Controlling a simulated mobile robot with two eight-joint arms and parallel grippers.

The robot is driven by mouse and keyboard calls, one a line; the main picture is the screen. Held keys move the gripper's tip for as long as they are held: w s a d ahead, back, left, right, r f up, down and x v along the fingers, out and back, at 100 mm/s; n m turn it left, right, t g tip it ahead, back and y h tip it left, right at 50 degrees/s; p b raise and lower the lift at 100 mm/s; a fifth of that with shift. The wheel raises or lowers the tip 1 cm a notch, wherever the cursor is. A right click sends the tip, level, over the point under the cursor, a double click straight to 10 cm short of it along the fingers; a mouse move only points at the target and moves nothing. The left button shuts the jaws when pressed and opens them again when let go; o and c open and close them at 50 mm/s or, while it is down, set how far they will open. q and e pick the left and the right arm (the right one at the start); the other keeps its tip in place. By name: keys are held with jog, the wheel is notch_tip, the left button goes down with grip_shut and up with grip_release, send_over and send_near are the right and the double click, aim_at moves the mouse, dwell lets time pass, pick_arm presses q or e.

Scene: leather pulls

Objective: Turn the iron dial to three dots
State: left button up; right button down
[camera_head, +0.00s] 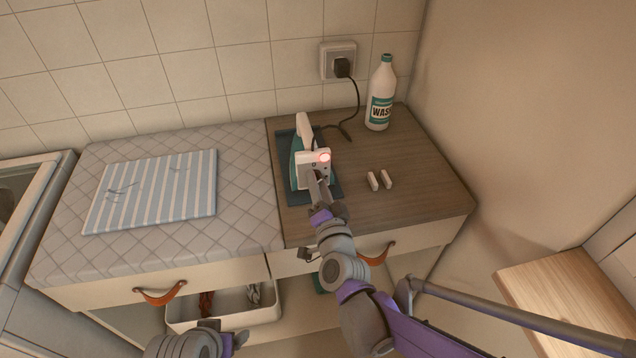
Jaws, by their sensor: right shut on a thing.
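The iron (300,160), white and teal, stands on its heel on a dark mat (293,196) on the wooden counter. A red light (323,157) glows on its pale face, with small dark marks beside it. My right gripper (318,178) reaches up from below and is shut on the iron's dial, which its fingers mostly hide. The dial's pointer and its dot setting cannot be read. My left gripper (232,342) is low at the bottom edge, in front of the drawers and away from the iron; its fingers are too unclear to judge.
A wash bottle (381,95) stands at the back right. The black cord runs to a wall socket (339,61). A striped cloth (155,192) lies on the quilted pad (245,215). Drawers have leather pulls (160,293).

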jog(key=m, duration=0.6)
jog(key=shift+f, duration=0.1)
jog(key=m, duration=0.6)
jog(key=shift+f+m, duration=0.1)
jog(key=shift+m, duration=0.3)
jog(key=m+p, duration=0.1)
jog(key=m, duration=1.1)
jog(key=shift+a+m, duration=0.15)
jog(key=shift+m, duration=0.15)
jog(key=c, duration=0.9)
grip_release()
jog(key=shift+o, duration=0.2)
